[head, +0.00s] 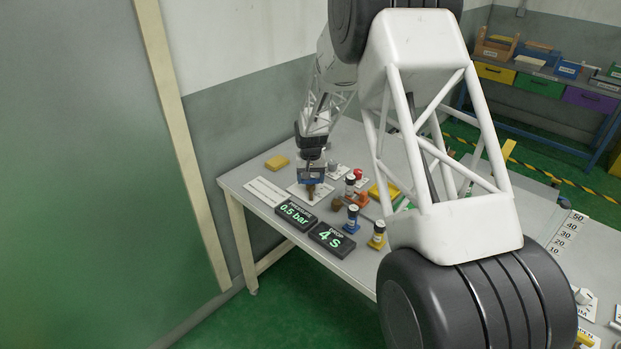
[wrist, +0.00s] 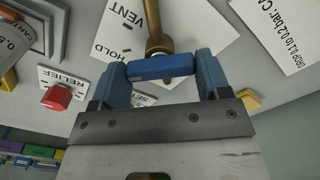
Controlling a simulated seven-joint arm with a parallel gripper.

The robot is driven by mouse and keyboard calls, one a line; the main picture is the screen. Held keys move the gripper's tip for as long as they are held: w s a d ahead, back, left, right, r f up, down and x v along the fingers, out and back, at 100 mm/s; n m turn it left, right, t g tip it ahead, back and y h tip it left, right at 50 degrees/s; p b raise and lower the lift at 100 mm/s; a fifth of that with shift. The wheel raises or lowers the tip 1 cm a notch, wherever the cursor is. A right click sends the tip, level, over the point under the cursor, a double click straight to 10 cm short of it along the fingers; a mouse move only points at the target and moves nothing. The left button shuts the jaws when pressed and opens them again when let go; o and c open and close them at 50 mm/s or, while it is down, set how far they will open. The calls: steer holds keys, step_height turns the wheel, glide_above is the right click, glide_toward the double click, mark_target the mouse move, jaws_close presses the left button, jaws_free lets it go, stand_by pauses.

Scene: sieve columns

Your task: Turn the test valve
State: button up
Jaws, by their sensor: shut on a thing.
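The test valve shows in the wrist view as a blue handle bar (wrist: 160,67) on a brass stem (wrist: 158,38). Its white plate (wrist: 185,25) carries the words VENT and HOLD, and another word is partly hidden by my gripper. My gripper (wrist: 163,78) has its blue fingers at the two ends of the bar and is shut on it. The bar lies across the picture, slightly tilted. In the head view my gripper (head: 312,178) is down over the valve, with the brass body (head: 311,191) just below it.
A display (head: 296,215) reads 0.5 bar, and another (head: 332,238) reads 4 S. A red relief knob (wrist: 57,97) sits beside the plate. Small columns with blue (head: 352,220) and yellow (head: 377,234) bases stand to the right. A yellow block (head: 277,163) lies at the back left.

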mark_target(311, 179)
stand_by(0.3)
steer(key=o, duration=0.9)
steer(key=shift+r, duration=3.9)
